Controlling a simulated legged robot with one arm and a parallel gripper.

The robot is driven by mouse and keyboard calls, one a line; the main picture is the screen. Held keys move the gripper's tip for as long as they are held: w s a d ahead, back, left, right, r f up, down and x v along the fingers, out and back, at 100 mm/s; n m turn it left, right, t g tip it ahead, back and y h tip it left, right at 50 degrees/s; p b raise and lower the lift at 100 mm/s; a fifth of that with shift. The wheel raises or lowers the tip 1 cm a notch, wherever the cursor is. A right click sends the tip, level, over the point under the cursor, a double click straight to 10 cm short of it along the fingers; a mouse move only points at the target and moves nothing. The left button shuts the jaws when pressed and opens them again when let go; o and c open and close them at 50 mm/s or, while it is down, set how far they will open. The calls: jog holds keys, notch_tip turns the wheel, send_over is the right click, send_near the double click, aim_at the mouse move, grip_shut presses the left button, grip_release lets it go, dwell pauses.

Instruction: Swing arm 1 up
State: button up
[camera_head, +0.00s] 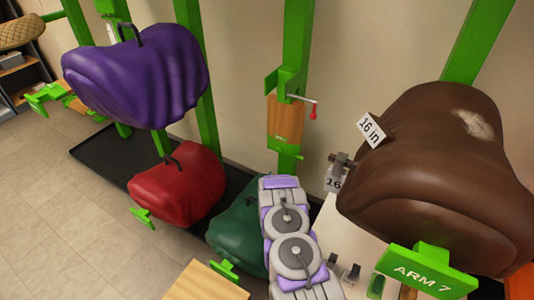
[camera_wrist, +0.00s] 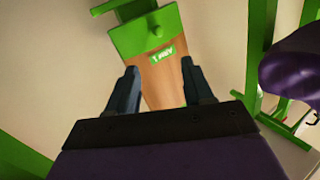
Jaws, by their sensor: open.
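Arm 1 hangs folded down against a green post, a wooden board (camera_head: 285,118) with green metal at its ends. In the wrist view its wooden face (camera_wrist: 160,85) carries a small green label (camera_wrist: 162,56), upside down, which seems to read ARM 1. In the head view my gripper is not visible beyond my arm.
A pin with a red handle (camera_head: 312,110) sticks out right of the board's top. A purple saddle cover (camera_head: 140,75) and a red one (camera_head: 178,185) are to the left, a green one (camera_head: 238,238) below. A brown saddle (camera_head: 440,170) on ARM 7 fills the right.

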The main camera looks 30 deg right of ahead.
jog(key=shift+s+d+f, duration=0.1)
jog(key=shift+d+f, duration=0.15)
jog(key=shift+f, duration=0.2)
jog(key=r+b+x, duration=0.1)
jog(key=b+x, duration=0.4)
jog(key=x, duration=1.2)
jog(key=shift+f, duration=0.1)
grip_shut()
dwell(0.4)
